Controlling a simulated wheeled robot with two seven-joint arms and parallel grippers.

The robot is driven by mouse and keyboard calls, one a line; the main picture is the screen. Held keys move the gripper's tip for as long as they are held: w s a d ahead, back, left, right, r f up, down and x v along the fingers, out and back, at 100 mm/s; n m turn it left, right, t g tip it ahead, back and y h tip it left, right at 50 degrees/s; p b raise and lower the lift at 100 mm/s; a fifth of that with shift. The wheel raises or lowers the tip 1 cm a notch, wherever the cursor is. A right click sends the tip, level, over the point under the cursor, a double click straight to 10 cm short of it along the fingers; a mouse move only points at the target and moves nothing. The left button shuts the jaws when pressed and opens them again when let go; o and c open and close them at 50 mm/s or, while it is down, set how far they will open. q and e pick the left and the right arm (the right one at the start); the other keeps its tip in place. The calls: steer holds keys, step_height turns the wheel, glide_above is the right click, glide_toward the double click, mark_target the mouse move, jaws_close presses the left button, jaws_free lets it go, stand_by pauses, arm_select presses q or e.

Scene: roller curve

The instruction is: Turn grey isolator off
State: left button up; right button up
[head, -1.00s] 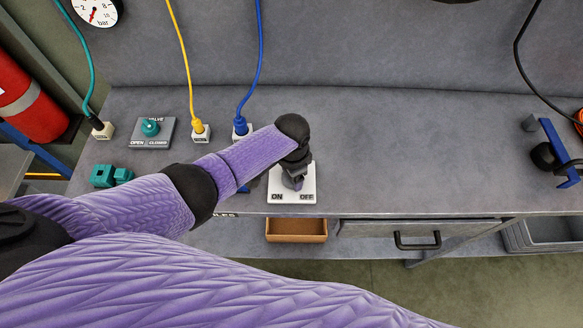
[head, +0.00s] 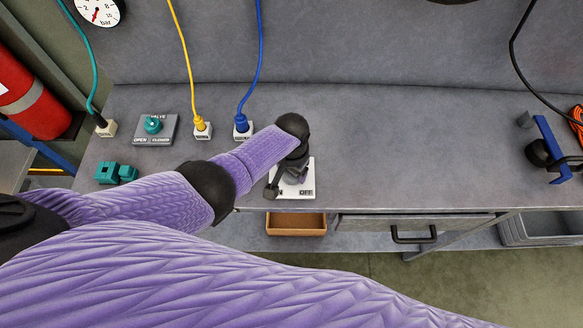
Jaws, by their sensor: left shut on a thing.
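The isolator (head: 309,176) is a pale square plate on the worktop near its front edge, right of centre-left in the head view. Its OFF label shows at the lower right; the ON label at the lower left is mostly covered. My left gripper (head: 288,182) points down over the plate and is shut on the grey isolator knob. The knob is largely hidden by the gripper and wrist, so its exact angle cannot be told. A dark part of the gripper sticks out to the lower left, over the ON side. My right gripper is not in view.
Blue (head: 241,125) and yellow (head: 200,125) plugs and a teal valve knob (head: 153,124) stand to the left. A teal block (head: 116,173) lies near the front left. A blue clamp-like object (head: 552,148) is at the right. The worktop between is clear.

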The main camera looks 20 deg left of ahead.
arm_select(q)
steer(key=shift+w+r, duration=0.1)
steer(key=o, duration=1.2)
step_height(320, 180, up, 9)
steer(key=p, duration=0.5)
steer(key=shift+r+p, duration=0.15)
steer(key=shift+p, duration=0.2)
steer(key=shift+r, duration=0.3)
